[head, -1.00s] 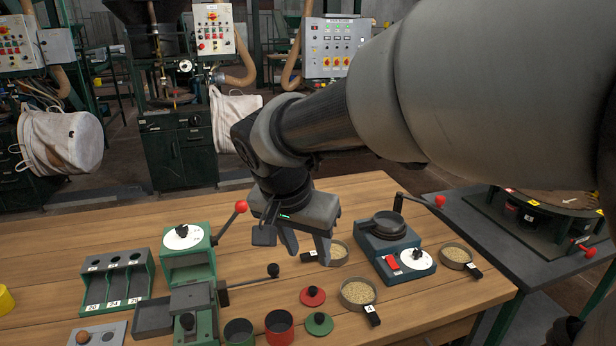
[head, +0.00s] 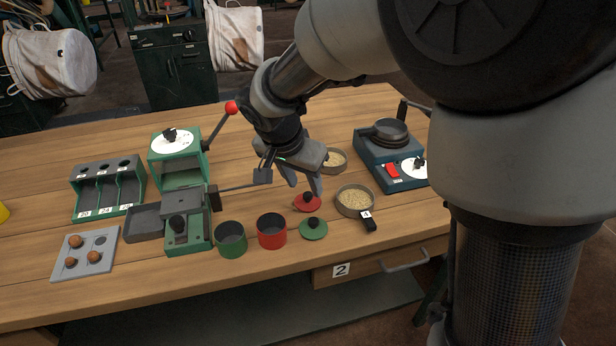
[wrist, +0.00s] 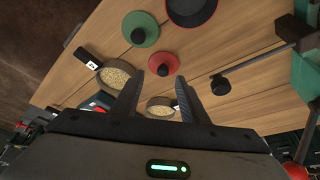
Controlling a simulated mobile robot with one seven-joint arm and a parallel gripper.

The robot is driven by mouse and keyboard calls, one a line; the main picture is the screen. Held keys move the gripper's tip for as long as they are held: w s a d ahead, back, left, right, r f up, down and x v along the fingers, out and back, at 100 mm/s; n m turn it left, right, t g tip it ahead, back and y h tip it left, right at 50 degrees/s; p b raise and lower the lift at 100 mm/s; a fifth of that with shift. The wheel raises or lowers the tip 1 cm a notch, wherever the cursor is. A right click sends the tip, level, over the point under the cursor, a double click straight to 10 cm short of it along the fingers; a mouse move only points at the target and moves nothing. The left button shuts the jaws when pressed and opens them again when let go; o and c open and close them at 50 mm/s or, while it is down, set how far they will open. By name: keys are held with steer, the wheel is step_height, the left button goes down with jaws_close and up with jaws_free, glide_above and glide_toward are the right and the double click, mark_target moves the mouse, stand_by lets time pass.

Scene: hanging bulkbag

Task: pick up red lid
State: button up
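The red lid (head: 307,203) lies flat on the wooden table, with a dark knob on top. It also shows in the wrist view (wrist: 164,64), just beyond my fingertips. My gripper (head: 304,184) is open and empty, pointing down above the table near the red lid. In the wrist view its two fingers (wrist: 157,92) are spread apart with nothing between them but table and a pan of grain further back. In the head view a fingertip comes close to the lid, but I cannot tell the height between them.
The green lid (head: 314,229) lies beside the red lid. The red pot (head: 271,231) and green pot (head: 231,240) stand to the left. A grain pan (head: 355,200) is to the right, another (head: 335,159) behind. A black-knobbed lever (head: 236,187) reaches toward my gripper.

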mark_target(308, 194)
steer(key=x, duration=0.1)
steer(key=b+x, duration=0.1)
steer(key=x, duration=0.3)
steer(key=shift+w+a, duration=0.2)
steer(key=shift+w, duration=0.1)
jaws_close()
